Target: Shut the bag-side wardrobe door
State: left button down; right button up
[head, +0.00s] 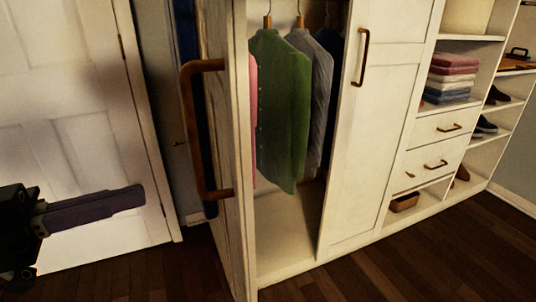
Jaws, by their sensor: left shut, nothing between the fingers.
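The open wardrobe door (240,160) stands swung out toward me, seen nearly edge-on. Its long brown handle (193,130) is on the face toward the left. The other wardrobe door (375,130), with its own brown handle (363,57), is closed. My left gripper (138,197) is shut and empty, pointing right. In the picture it is left of the open door's handle and apart from it. My right gripper is not in view. Which door is nearest a bag I cannot tell for sure.
Green and grey shirts (283,110) hang inside the open compartment. A white panelled door (75,130) is at the left. Shelves with folded clothes (450,77) and drawers (442,127) are at the right. The dark wooden floor (370,270) in front is clear.

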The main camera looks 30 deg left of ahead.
pick_arm(q)
jog(key=x, duration=0.5)
jog(key=shift+w+d, duration=0.25)
jog(key=shift+w, duration=0.05)
